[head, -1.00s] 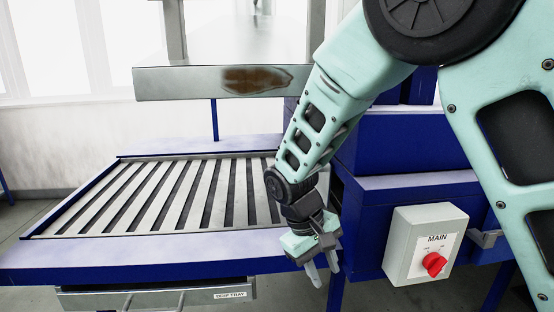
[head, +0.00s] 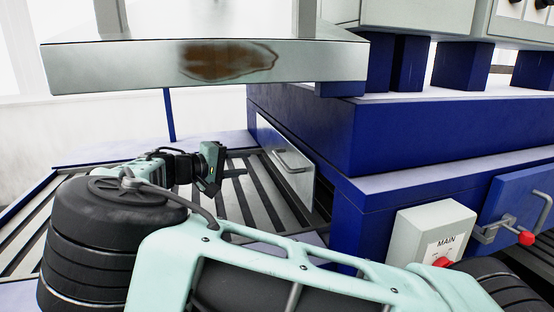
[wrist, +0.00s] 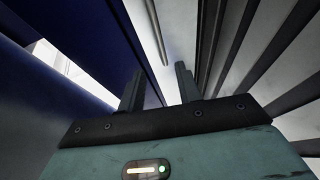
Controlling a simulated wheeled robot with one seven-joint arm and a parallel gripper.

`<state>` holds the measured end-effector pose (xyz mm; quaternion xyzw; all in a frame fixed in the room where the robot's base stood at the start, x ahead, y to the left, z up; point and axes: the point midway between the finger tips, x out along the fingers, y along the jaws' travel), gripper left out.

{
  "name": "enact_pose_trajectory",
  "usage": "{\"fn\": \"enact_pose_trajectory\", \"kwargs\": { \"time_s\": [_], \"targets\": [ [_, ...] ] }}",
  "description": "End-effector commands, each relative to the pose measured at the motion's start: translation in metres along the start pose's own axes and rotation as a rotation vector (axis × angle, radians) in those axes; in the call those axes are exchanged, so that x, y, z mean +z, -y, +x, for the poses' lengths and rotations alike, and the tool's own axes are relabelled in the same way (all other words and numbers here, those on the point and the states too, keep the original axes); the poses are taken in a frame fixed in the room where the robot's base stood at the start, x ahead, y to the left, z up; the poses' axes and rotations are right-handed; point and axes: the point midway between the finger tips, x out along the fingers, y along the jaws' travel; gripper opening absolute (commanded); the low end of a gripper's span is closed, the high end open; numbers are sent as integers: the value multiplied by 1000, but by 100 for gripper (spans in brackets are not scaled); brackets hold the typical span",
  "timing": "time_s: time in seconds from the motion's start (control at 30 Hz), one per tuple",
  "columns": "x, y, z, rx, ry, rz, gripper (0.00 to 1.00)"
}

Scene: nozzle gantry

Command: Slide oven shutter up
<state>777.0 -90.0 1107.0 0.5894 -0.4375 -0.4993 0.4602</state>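The oven shutter (head: 290,190) is a grey metal plate in the side of the blue oven body, in the middle of the head view. A bar handle (head: 293,161) runs across its upper part. My gripper (head: 238,172) is to the left of the shutter, above the slatted bed, pointing toward it with a gap between. In the wrist view its two fingers (wrist: 158,85) are apart with nothing between them. A pale bar, apparently the handle (wrist: 157,35), shows beyond the fingertips there.
The slatted bed (head: 262,195) lies below my gripper. A rust-stained metal hood (head: 120,68) hangs above. The blue oven body (head: 390,140) is at the right, with the MAIN switch box (head: 428,232) and a red-knobbed lever (head: 525,238) in front.

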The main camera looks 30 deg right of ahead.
Motion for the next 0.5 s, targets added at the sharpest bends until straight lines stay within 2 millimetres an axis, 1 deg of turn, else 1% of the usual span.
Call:
{"fn": "enact_pose_trajectory", "kwargs": {
  "time_s": [0.03,0.1,0.5],
  "targets": [
    [1,-2,12,1,6,-1,34],
    [1,-2,27,1,6,-1,34],
    [1,-2,108,0,5,-2,34]
  ]
}}
